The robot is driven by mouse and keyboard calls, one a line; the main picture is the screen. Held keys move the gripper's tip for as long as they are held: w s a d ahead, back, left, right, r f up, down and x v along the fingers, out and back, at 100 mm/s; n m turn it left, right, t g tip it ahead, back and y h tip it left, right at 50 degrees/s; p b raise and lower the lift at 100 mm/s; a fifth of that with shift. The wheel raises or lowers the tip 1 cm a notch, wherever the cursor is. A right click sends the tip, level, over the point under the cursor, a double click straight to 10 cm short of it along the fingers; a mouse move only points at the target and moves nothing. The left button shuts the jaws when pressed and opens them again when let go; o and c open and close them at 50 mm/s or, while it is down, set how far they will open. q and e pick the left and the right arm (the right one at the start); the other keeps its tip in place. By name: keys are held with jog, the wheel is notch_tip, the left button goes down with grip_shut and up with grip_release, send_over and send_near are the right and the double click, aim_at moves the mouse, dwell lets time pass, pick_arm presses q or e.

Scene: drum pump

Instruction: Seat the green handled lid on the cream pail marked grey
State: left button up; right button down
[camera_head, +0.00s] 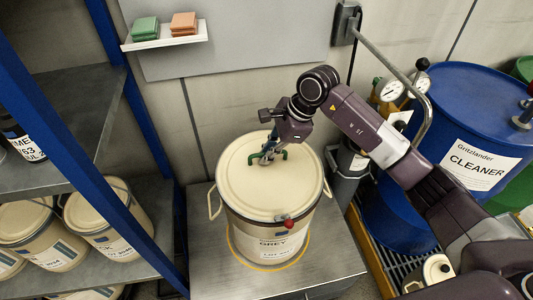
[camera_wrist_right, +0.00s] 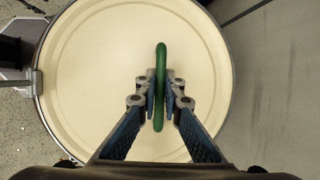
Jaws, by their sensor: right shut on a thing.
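The cream lid (camera_head: 240,190) with its green handle (camera_wrist_right: 160,60) lies over the mouth of the cream pail (camera_head: 238,218), which is marked GREY. The lid looks level and centred; whether its edge is fully down on the rim I cannot tell. My right gripper (camera_head: 268,158) comes from above and is shut on the green handle. In the right wrist view its fingers (camera_wrist_right: 160,100) pinch the handle from both sides, with the lid (camera_wrist_right: 90,70) spread out beneath. My left gripper is not in view.
The pail stands on a grey metal stand (camera_head: 320,268); a red knob (camera_head: 288,224) shows at its front rim. A blue-posted rack (camera_head: 130,150) with more pails is at left. A blue CLEANER drum (camera_head: 455,110) and a bent pipe (camera_head: 400,75) are at right.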

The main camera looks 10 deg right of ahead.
jog(key=shift+s, duration=0.3)
jog(key=shift+r, duration=0.5)
jog(key=shift+s, duration=0.1)
dwell(0.6)
jog(key=shift+f+b, duration=0.75)
jog(key=shift+f, duration=0.15)
jog(key=c, duration=2.4)
grip_release()
jog(key=shift+p+v, duration=0.65)
jog(key=shift+v, duration=0.5)
jog(key=shift+p+v, duration=1.85)
jog(key=shift+v, duration=2.75)
